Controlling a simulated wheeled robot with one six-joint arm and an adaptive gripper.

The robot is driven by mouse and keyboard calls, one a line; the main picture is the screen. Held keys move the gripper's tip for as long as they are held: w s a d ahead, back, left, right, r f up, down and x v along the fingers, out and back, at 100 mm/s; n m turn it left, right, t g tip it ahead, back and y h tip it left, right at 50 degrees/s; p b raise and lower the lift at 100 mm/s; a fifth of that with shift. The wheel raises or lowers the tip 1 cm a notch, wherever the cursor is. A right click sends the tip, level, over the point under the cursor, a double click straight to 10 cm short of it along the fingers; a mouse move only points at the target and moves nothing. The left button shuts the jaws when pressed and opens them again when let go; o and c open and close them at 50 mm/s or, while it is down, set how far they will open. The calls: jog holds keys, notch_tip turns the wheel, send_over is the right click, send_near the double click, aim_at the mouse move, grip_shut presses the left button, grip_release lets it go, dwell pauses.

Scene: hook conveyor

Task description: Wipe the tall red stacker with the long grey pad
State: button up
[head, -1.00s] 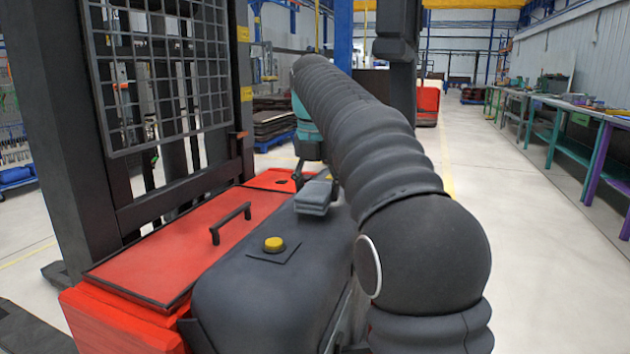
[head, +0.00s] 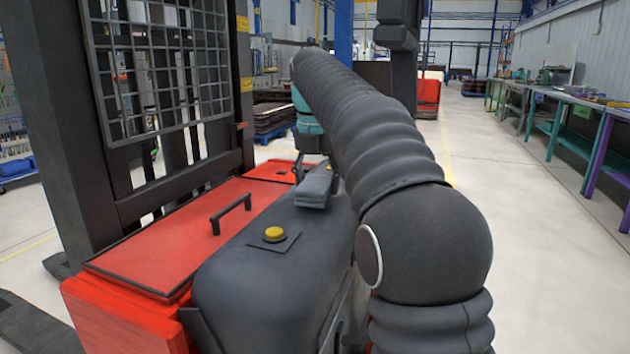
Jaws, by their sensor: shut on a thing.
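The tall red stacker (head: 180,235) fills the left and middle of the head view, with a flat red lid, a black handle and a dark grey rounded cover (head: 265,280). The long grey pad (head: 314,187) is at the far end of the dark cover, close above or on its top; I cannot tell if it touches. My gripper (head: 322,168) is shut on the pad at its far end. My arm hides part of the gripper and the stacker's right side.
A yellow button (head: 274,234) sticks up from the dark cover. The black mast with a mesh guard (head: 160,65) rises at left. Workbenches (head: 560,110) line the right wall, with clear floor (head: 510,220) before them. Dark stacked sheets (head: 273,115) stand behind.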

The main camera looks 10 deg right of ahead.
aim_at(323, 175)
jog(key=shift+f+b, duration=0.4)
jog(key=shift+f, duration=0.3)
jog(key=shift+w, duration=0.1)
jog(key=shift+w+d+r+p, duration=0.15)
jog(key=shift+w+d+p, duration=0.4)
jog(key=shift+w+p, duration=0.15)
jog(key=shift+w+d+f, duration=0.1)
jog(key=shift+w+d, duration=0.4)
jog(key=shift+w, duration=0.25)
jog(key=shift+w+d+f, duration=0.1)
jog(key=shift+w+d, duration=0.45)
jog(key=shift+w, duration=0.25)
jog(key=shift+w+d, duration=0.5)
jog(key=shift+w, duration=0.25)
jog(key=shift+w+d, duration=0.5)
jog(key=shift+w, duration=0.25)
jog(key=shift+w+d, duration=0.45)
jog(key=shift+w, duration=0.3)
